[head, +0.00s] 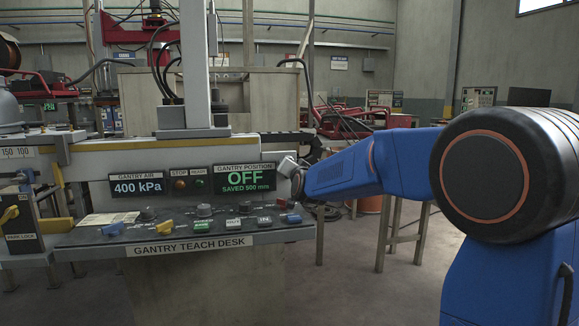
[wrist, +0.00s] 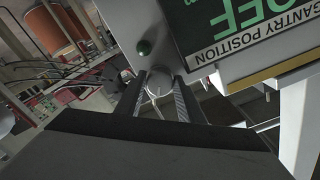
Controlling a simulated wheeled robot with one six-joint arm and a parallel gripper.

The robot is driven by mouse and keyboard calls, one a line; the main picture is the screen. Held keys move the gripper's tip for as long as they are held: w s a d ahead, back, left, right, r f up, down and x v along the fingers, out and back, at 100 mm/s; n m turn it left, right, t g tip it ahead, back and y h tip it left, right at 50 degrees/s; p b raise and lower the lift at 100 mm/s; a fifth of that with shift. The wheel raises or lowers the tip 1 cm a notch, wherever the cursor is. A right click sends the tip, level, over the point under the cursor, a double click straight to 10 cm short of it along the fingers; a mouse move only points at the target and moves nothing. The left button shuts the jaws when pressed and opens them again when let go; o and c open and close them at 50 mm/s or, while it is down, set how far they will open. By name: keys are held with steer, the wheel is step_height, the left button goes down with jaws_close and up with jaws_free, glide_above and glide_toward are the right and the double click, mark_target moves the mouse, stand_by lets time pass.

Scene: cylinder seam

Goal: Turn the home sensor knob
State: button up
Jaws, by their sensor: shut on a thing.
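A pale round knob (wrist: 158,83) sits on the light panel beside the gantry position display, between my fingertips in the wrist view. My gripper (wrist: 160,91) is shut on it, with one dark ribbed finger on each side. No label on this knob can be read, so I cannot confirm that it is the home sensor knob. In the head view my gripper (head: 292,172) reaches in from the right to the panel's right end, and the knob's face is hidden or too small to make out.
The gantry position display (head: 246,178) reads OFF, saved 500 mm. The gantry teach desk (head: 190,239) carries several coloured knobs below. A gantry air display (head: 138,187) reads 400 kPa. Floor is open at front right.

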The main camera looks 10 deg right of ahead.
steer(key=o, duration=0.8)
steer(key=shift+s, duration=0.15)
steer(key=s, duration=1.7)
steer(key=shift+s, duration=0.1)
steer(key=shift+f, duration=0.1)
steer(key=s+d+f+n+g, duration=0.2)
steer(key=s+f+g, duration=0.2)
steer(key=s+f, duration=0.4)
steer(key=s+d+f+n+g, duration=0.2)
steer(key=s+f, duration=0.6)
steer(key=s, duration=1)
steer(key=s+d+f+n+g, duration=0.2)
steer(key=s+f+g, duration=0.5)
steer(key=s, duration=0.5)
steer(key=shift+s+d+f+n, duration=0.4)
steer(key=shift+d+f, duration=0.1)
